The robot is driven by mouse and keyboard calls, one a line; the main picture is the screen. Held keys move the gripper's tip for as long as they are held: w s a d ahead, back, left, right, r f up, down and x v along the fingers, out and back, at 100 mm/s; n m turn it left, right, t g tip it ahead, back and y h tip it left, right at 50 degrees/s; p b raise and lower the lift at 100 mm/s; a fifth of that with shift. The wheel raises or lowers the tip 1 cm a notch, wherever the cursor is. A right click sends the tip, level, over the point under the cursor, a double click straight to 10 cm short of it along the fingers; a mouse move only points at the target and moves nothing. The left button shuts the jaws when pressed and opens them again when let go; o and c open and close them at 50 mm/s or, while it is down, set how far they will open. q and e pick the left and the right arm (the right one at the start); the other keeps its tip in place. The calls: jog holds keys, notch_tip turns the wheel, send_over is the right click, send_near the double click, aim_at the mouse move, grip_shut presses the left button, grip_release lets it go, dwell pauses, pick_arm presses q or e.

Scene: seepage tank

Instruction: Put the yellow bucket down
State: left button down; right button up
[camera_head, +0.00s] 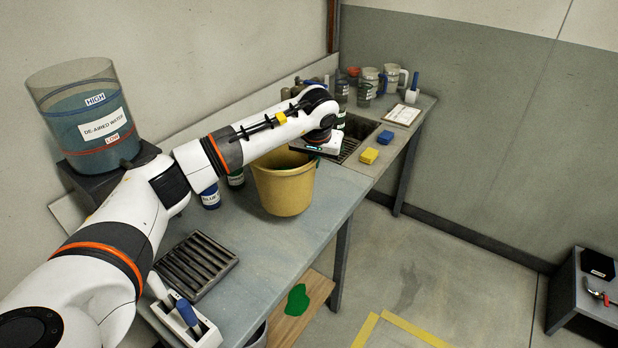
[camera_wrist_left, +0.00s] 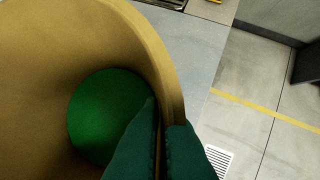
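The yellow bucket (camera_head: 283,190) is upright over the front part of the grey bench (camera_head: 262,262), and I cannot tell whether its base touches the top. In the left wrist view, the dark green fingers (camera_wrist_left: 163,130) straddle the bucket's wall (camera_wrist_left: 152,45), one inside and one outside, closed on the rim. A round green area (camera_wrist_left: 108,115) shows at the bottom inside. My right gripper is not in view.
A de-aired water tank (camera_head: 85,115) stands at the back left. A slatted tray (camera_head: 195,265) and a caddy (camera_head: 185,325) are at the near end. Yellow and blue blocks (camera_head: 377,146), a grated sink (camera_head: 350,145) and jugs (camera_head: 368,88) are beyond the bucket.

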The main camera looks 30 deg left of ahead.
pick_arm(q)
jog(key=shift+x, duration=1.25)
notch_tip(320, 180, down, 3)
jog(key=shift+s+d+r+p, duration=0.1)
jog(key=shift+s+p, duration=0.05)
jog(key=shift+p, duration=0.4)
jog(key=shift+f, duration=0.2)
jog(key=c, duration=1.6)
grip_release()
jog(key=shift+s, duration=0.1)
jog(key=shift+c, duration=0.2)
